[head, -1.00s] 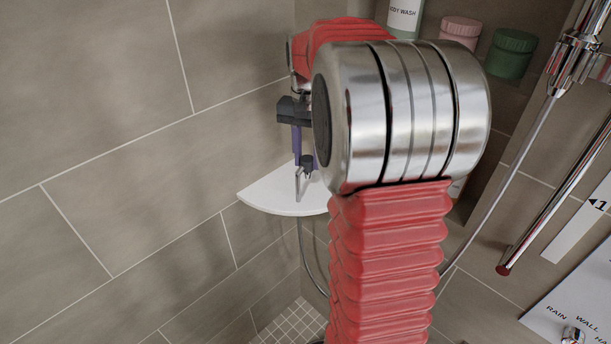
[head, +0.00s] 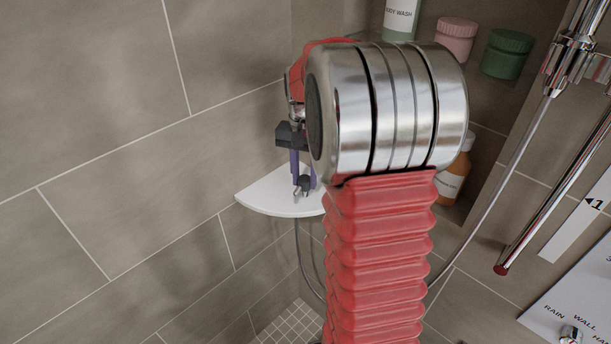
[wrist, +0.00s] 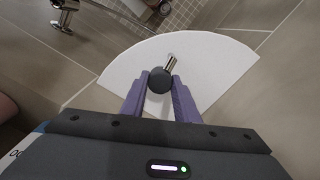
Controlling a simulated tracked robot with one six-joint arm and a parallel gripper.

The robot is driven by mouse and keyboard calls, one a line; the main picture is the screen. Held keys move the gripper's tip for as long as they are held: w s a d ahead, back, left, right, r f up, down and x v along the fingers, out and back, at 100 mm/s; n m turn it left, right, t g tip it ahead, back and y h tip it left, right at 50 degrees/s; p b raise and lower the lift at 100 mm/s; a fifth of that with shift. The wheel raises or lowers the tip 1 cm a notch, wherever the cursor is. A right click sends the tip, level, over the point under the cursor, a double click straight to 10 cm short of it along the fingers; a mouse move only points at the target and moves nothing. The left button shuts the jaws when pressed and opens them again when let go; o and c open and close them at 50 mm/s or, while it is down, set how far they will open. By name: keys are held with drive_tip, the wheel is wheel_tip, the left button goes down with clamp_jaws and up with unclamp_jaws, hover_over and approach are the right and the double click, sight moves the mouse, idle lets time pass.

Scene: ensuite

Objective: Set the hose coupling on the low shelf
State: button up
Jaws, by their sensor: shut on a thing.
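The low shelf is a white quarter-round corner shelf (head: 262,196), and it fills the middle of the wrist view (wrist: 215,68). My gripper (head: 302,180) has purple fingers, which show in the wrist view (wrist: 160,88) shut on the hose coupling. The hose coupling (wrist: 160,80) has a dark round body and a short metal stem pointing away from me. In the head view the coupling (head: 305,185) is small and appears over the shelf. I cannot tell whether it touches the shelf. My red and silver arm hides the shelf's right part in the head view.
The shelf top looks otherwise bare. Tiled walls meet behind it. A chrome rail (head: 550,190) stands further right.

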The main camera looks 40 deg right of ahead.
sight(304, 178)
drive_tip(key=shift+f, duration=0.1)
drive_tip(key=o, duration=1.1)
wheel_tip(304, 178, up, 12)
drive_tip(key=shift+r, duration=0.15)
idle(0.5)
